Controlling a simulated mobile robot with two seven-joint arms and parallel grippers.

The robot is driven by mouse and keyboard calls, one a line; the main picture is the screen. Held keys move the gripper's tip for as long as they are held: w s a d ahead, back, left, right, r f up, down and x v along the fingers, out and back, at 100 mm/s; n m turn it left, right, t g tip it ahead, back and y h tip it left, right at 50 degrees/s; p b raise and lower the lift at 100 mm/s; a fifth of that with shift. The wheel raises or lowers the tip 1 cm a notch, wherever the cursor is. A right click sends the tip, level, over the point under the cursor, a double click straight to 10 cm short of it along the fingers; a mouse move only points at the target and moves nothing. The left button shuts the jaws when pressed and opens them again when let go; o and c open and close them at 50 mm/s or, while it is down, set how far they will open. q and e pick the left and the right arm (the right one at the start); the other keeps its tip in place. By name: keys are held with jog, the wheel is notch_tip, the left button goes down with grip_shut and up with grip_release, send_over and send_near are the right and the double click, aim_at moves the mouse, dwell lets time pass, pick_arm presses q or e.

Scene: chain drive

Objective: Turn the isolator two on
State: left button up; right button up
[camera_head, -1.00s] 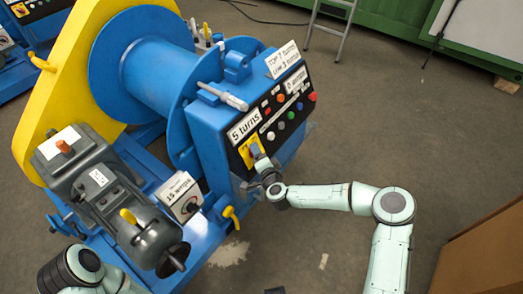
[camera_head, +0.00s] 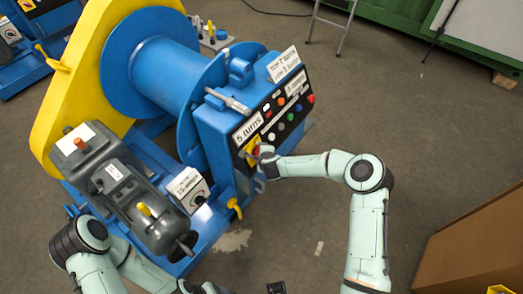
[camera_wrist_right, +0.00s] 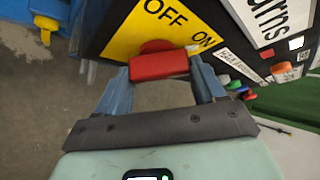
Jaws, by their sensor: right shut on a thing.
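A red switch handle (camera_wrist_right: 160,66) sits on a yellow plate (camera_wrist_right: 150,28) marked OFF and ON in the right wrist view. In the head view this yellow plate (camera_head: 249,147) is at the lower left of the black panel, partly covered by my right gripper (camera_head: 261,158). My right gripper (camera_wrist_right: 163,82) is shut on the red handle, with a blue finger at each end of it. Whether the handle points to OFF or ON is unclear. My left arm enters at the lower left; its gripper is not clearly visible at the bottom edge.
The blue winch drum (camera_head: 155,65) and yellow chain guard (camera_head: 60,95) stand left of the panel. A grey motor (camera_head: 115,190) and a box with a black knob (camera_head: 188,190) are below. A brown box (camera_head: 470,245) is at the right. The floor between is clear.

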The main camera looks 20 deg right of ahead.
jog(key=shift+w+r+m+g+p, duration=0.1)
jog(key=shift+m+g+p, duration=0.25)
jog(key=shift+p, duration=0.25)
jog(key=shift+a, duration=0.1)
jog(key=o, duration=1)
jog(key=shift+o, duration=0.2)
jog(key=b+v, duration=0.1)
jog(key=v, duration=1.2)
jog(key=shift+s, duration=0.2)
